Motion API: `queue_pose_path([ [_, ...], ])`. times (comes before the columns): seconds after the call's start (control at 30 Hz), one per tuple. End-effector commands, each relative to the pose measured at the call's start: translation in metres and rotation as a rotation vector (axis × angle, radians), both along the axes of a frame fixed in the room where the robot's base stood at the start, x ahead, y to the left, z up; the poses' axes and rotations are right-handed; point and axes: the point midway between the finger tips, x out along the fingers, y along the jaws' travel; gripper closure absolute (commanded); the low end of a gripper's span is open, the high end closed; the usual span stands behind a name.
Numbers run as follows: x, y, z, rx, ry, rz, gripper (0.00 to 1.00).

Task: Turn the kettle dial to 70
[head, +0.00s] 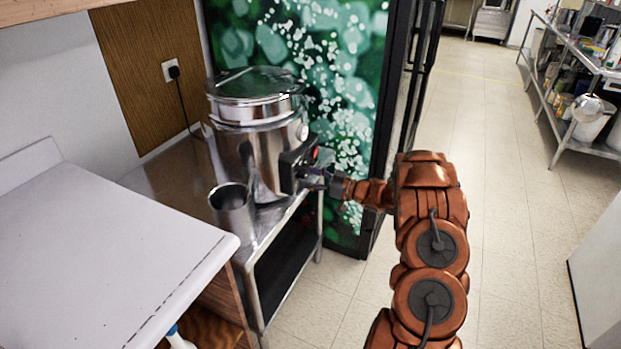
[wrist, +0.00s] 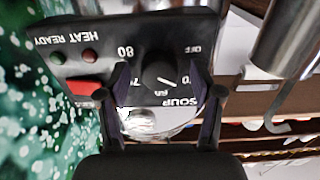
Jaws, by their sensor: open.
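The kettle (head: 250,153) is a tall steel pot with a glass lid, standing on a metal-edged table. Its black control box (head: 291,167) faces my gripper (head: 318,179), which is right in front of it. In the wrist view, the black dial (wrist: 158,75) sits between the two open fingers (wrist: 160,80); I cannot tell whether they touch it. A white line on the dial points to the lower right of the picture. The upside-down scale shows 80 at left and OFF at upper right; other numbers are partly hidden by fingers and dial.
A steel cup (head: 232,210) stands before the kettle. A red switch (wrist: 84,87) and two small lamps sit beside the dial. A white counter (head: 90,255) fills the left foreground. A green patterned panel (head: 345,90) stands behind.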

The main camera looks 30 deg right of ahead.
Motion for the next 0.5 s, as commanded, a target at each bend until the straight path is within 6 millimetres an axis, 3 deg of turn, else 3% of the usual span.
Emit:
queue_pose_path([
  [0.27,-0.009,-0.006,0.0,-0.001,0.001,-0.003,0.35],
  [0.5,-0.044,-0.028,0.001,0.0,-0.001,-0.004,0.35],
])
